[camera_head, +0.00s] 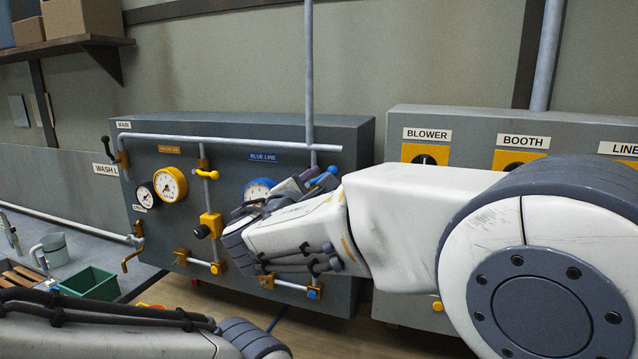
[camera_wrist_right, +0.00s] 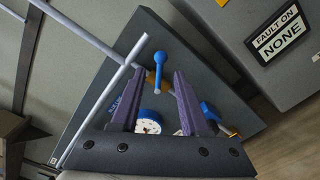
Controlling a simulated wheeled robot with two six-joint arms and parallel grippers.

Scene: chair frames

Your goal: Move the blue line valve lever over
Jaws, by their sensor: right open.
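The blue lever (camera_wrist_right: 160,60) has a round knob and a short handle. In the right wrist view it stands between the two purple-grey fingers of my open right gripper (camera_wrist_right: 157,76), apart from both. In the head view the lever (camera_head: 324,179) shows just past the right gripper's fingertips (camera_head: 308,180), below the pipe and the "BLUE LINE" label (camera_head: 263,157). My right forearm and wrist hide part of the panel around it. Whether a finger touches the lever is hard to tell. My left arm shows at the bottom left, with its gripper out of view.
The grey valve panel (camera_head: 235,130) also bears a blue-rimmed gauge (camera_head: 257,187), a yellow gauge (camera_head: 171,184) and a yellow lever (camera_head: 207,174). A blower and booth cabinet (camera_head: 460,115) stands at the right.

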